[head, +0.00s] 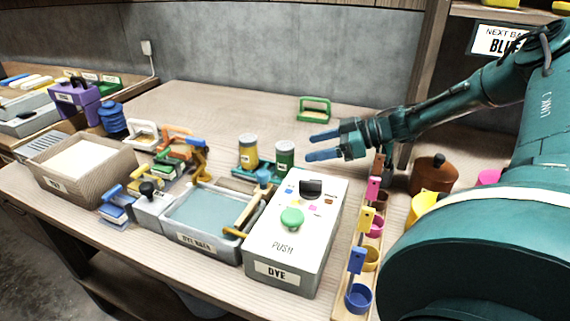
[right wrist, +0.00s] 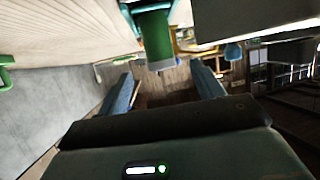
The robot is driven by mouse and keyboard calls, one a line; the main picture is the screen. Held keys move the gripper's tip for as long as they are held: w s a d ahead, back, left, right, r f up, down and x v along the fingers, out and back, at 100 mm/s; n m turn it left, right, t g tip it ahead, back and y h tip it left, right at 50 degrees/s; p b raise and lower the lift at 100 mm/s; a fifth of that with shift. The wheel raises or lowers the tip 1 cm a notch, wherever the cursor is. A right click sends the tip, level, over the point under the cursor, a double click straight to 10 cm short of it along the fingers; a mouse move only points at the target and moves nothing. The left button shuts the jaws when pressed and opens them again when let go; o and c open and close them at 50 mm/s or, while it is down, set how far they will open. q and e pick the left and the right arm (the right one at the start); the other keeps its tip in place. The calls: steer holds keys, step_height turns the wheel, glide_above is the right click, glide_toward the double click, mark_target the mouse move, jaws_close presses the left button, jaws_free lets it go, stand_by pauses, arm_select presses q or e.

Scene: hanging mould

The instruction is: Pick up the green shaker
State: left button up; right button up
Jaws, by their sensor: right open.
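The green shaker (head: 285,155) stands upright on a small teal tray (head: 244,170) near the middle of the table, beside a yellow shaker (head: 248,149) on its left. My right gripper (head: 322,146) is open and empty, its blue fingers pointing left toward the green shaker and a little right of it. In the right wrist view the green shaker (right wrist: 156,42) shows at the top, ahead of and between the open fingers (right wrist: 166,88). The fingers do not touch it. My left gripper is in neither view.
A grey DYE box (head: 270,233) with a green push button stands in front of the shaker. A dye bath tray (head: 207,222) lies to its left. A rack of coloured cups (head: 358,297) stands at right.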

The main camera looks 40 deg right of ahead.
mark_target(290, 153)
steer(key=b+x, duration=0.1)
steer(key=x, duration=0.2)
steer(key=b+x, duration=0.1)
steer(key=x, duration=0.3)
steer(key=shift+d+f, duration=0.1)
steer(key=shift+f, duration=0.1)
steer(key=shift+w+a, duration=0.2)
steer(key=shift+w, duration=0.05)
steer(key=c, duration=1.1)
steer(key=shift+r, duration=0.1)
